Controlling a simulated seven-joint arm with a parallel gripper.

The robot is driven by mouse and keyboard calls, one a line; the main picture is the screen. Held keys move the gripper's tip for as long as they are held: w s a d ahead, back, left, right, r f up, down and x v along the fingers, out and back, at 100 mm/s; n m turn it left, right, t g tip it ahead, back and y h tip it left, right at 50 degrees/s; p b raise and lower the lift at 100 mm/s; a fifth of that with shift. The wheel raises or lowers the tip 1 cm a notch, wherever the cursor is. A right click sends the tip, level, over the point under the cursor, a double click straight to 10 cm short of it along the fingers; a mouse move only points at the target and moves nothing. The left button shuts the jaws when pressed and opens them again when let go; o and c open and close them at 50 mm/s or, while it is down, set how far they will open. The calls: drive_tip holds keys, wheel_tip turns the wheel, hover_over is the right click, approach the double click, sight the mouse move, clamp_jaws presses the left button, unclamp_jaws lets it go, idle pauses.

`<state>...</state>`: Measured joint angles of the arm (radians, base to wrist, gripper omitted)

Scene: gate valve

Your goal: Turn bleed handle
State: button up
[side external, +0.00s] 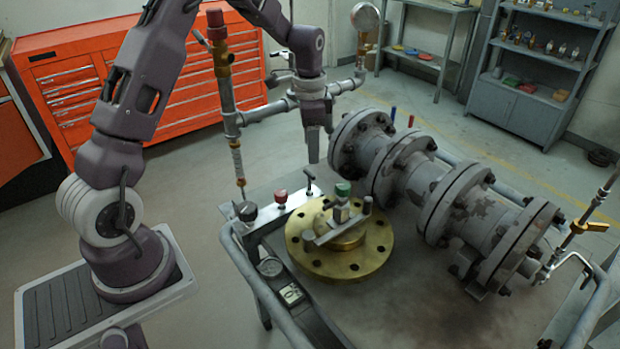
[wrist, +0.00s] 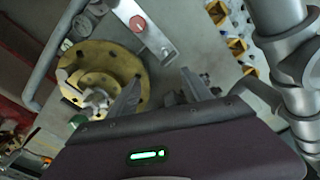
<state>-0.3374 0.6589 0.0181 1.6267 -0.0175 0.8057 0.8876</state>
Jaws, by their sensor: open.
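My gripper (side external: 318,150) hangs pointing down over the bench, just above a small black T-handle (side external: 310,180) in the side picture. In the wrist view my gripper (wrist: 160,76) has its two fingers spread with nothing held between them. The T-handle stands at the end of a light metal plate (side external: 297,199) with a red knob (side external: 281,196) and a black knob (side external: 246,211). The red knob also shows in the wrist view (wrist: 137,23). I cannot tell for sure which of these is the bleed handle. No contact between my gripper and a handle is visible.
A brass flange (side external: 300,245) with a green-topped valve (side external: 342,190) stands beside the plate. Large grey flanged pipe (side external: 440,190) lies to the right. A vertical pipe with brass fittings (side external: 224,90) rises left of my gripper. Grey rails (side external: 262,290) edge the bench.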

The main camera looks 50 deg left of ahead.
hover_over(310, 172)
drive_tip(key=shift+m+g, duration=0.3)
wheel_tip(310, 172, down, 5)
wheel_tip(310, 172, down, 7)
drive_tip(key=shift+f, duration=0.1)
clamp_jaws()
